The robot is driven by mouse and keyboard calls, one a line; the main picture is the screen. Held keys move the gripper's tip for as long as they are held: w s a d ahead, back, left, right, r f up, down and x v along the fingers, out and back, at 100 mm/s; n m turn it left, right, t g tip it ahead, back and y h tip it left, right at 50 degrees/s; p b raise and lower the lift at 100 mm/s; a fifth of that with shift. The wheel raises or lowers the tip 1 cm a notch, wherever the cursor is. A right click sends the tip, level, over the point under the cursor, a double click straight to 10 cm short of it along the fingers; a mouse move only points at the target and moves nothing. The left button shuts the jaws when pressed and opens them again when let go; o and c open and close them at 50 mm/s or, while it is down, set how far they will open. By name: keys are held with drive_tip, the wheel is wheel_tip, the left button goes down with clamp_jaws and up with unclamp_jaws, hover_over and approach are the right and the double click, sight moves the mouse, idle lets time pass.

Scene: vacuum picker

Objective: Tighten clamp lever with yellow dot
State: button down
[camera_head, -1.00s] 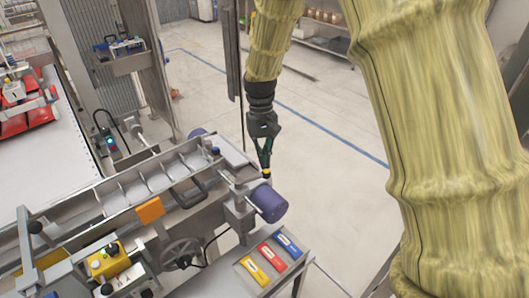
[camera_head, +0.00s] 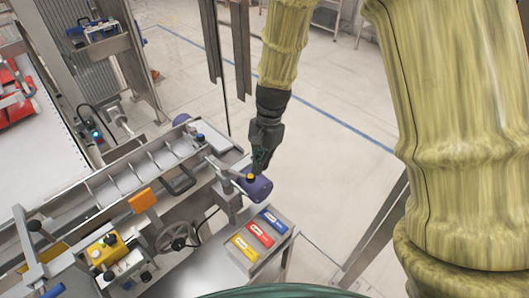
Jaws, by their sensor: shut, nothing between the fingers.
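The clamp lever with the yellow dot (camera_head: 251,179) has a dark knob with a yellow top. My gripper (camera_head: 258,168) points down just above and behind the knob. Its dark fingers look closed, with nothing seen between them. I cannot tell whether the fingertips touch the knob. Another knob with a blue dot (camera_head: 199,137) stands further up and left on the frame.
A box with blue, red and yellow labels (camera_head: 259,236) stands below the roller. Open floor (camera_head: 330,170) is to the right.

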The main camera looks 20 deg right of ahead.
drive_tip(key=shift+s+a+m+t+p, duration=0.25)
drive_tip(key=shift+s+a+m+p, duration=0.15)
drive_tip(key=shift+s+m, duration=0.55)
drive_tip(key=shift+s+a+m+t+p, duration=0.3)
drive_tip(key=shift+s+a+m, duration=0.15)
drive_tip(key=shift+s+m, duration=0.45)
drive_tip(key=shift+w+m, duration=0.1)
drive_tip(key=shift+m, duration=0.15)
drive_tip(key=w+d+r, duration=0.1)
drive_tip(key=d+r, duration=0.2)
drive_tip(key=r, duration=0.2)
drive_tip(key=w+d+r+b, duration=0.1)
drive_tip(key=d+r, duration=0.2)
drive_tip(key=r, duration=0.2)
drive_tip(key=shift+r, duration=0.25)
